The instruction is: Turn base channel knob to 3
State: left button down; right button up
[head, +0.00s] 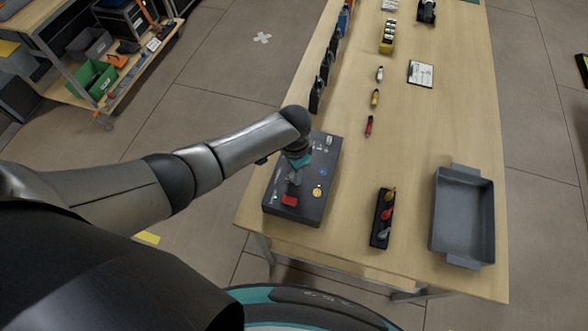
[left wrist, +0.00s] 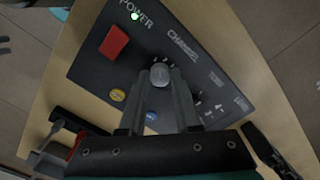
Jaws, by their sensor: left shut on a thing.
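The dark control box (head: 322,196) sits on the near left part of the wooden table. My left gripper (head: 295,178) reaches down over it from the left. In the left wrist view, the grey channel knob (left wrist: 160,76) stands between the fingertips of my left gripper (left wrist: 160,88), under the printed word CHANNEL. The fingers are shut on the knob. Tick marks show around it, but the numbers are too small to read, so I cannot tell its setting. My right gripper is not in view.
The box also carries a red switch (left wrist: 114,42), a green light (left wrist: 135,16), and blue and yellow buttons. A black holder (head: 381,232) and a grey tray (head: 464,217) stand to the right. Small coloured items lie farther back. Table is clear between box and holder.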

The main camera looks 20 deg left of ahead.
pick_arm(q)
jog(key=m, duration=0.6)
jog(key=shift+m+p, duration=0.3)
jog(key=shift+p, duration=0.05)
jog(key=m, duration=0.6)
dwell(0.4)
jog(key=c, duration=0.6)
grip_release()
